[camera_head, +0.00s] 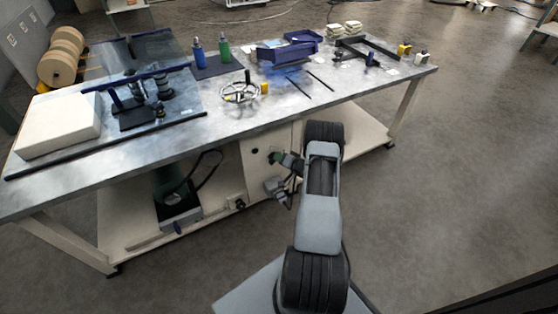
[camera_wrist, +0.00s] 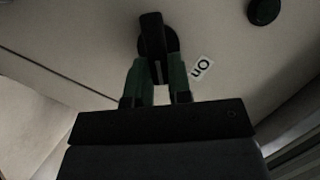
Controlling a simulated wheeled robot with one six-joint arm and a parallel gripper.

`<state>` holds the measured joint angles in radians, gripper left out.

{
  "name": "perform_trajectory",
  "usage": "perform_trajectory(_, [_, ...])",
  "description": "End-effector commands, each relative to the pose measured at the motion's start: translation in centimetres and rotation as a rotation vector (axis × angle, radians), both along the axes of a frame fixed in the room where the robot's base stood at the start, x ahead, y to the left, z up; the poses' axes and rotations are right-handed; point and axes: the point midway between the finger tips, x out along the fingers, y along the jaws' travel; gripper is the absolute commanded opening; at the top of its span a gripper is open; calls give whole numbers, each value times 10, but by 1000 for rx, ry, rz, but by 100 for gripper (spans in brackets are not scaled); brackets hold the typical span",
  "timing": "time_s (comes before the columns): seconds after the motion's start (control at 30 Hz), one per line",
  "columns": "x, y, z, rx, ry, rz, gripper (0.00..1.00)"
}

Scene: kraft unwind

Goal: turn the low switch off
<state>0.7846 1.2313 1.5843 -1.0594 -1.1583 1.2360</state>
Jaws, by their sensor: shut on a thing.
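The switch (camera_wrist: 151,30) is a black rotary knob with a raised bar handle on a pale panel in the wrist view. A small white label (camera_wrist: 201,68) reading "ON", turned around in the picture, sits beside it. My gripper (camera_wrist: 158,70) has its two green fingers on either side of the handle and is shut on it. In the head view my gripper (camera_head: 276,158) is at the front of the pale cabinet (camera_head: 258,168) under the workbench. The fingers and wrist hide the switch there.
A second dark round knob (camera_wrist: 264,11) is on the panel, apart from my gripper. The workbench (camera_head: 225,120) above carries tools, bottles and trays. Its lower shelf (camera_head: 130,225) holds a dark machine (camera_head: 180,215). Open floor lies to the right.

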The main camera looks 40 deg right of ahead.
Motion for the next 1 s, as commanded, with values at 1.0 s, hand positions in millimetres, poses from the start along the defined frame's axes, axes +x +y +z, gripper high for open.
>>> perform_trajectory(1.0, [-1, -6, -14, 654, -90, -3, 0])
